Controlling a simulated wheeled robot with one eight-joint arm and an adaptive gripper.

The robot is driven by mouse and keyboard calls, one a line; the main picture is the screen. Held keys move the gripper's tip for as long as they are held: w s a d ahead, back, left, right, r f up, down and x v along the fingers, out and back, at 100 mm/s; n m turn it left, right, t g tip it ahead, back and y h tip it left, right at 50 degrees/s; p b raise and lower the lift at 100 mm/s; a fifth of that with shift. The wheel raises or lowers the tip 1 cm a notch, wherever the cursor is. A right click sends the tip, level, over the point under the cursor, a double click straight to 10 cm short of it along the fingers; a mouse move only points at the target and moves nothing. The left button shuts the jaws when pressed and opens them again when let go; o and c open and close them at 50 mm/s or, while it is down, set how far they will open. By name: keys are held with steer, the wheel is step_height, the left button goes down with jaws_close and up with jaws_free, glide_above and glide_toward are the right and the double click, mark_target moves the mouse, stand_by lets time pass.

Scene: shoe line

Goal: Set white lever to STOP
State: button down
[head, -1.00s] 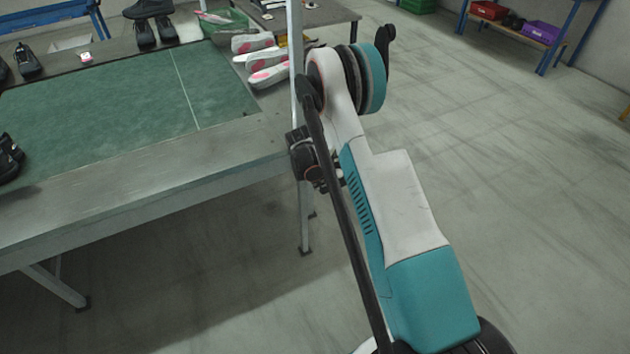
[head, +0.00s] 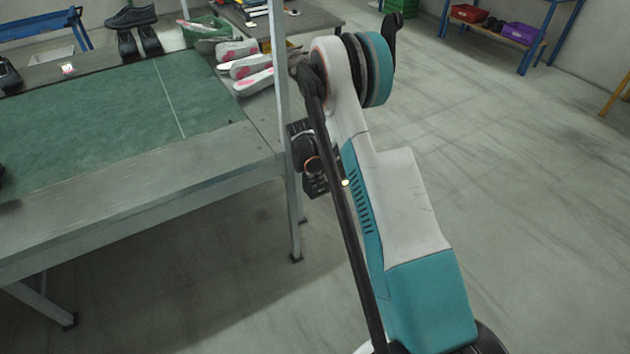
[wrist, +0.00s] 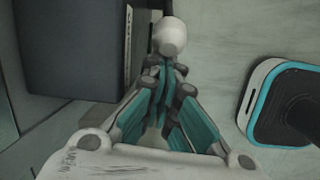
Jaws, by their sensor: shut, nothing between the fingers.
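In the wrist view, the white lever's rounded knob (wrist: 170,36) stands at the top middle, beside a dark grey box (wrist: 75,45). A narrow pale strip with dark markings (wrist: 128,48) runs along the box's right side; I cannot read STOP on it. My gripper (wrist: 166,72) is shut and empty, its tips just below the knob in the picture. I cannot tell whether they touch it. The lever's setting is not clear. In the head view my arm hides most of this area, and I cannot make out the lever there.
A table with a green top (head: 90,125) and metal edge stands at left, with an upright post (head: 279,75) at its corner. Dark shoes (head: 132,17) and pale pink-marked shoe forms (head: 250,70) lie beyond. The floor (head: 520,200) at right is clear.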

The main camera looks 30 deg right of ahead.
steer(key=shift+d+r, duration=0.15)
steer(key=d+r+y+p, duration=0.1)
steer(key=d+r+y, duration=0.1)
steer(key=d+r, duration=0.1)
steer(key=shift+d+y, duration=0.15)
steer(key=shift+y, duration=0.15)
steer(key=shift+w+d+r+p, duration=0.1)
steer(key=shift+d+r+p, duration=0.1)
steer(key=shift+d, duration=0.3)
steer(key=shift+d+r+p, duration=0.1)
steer(key=shift+d+r, duration=0.05)
steer(key=shift+d, duration=0.35)
steer(key=shift+r, duration=0.1)
step_height(320, 180, up, 12)
steer(key=shift+s, duration=0.3)
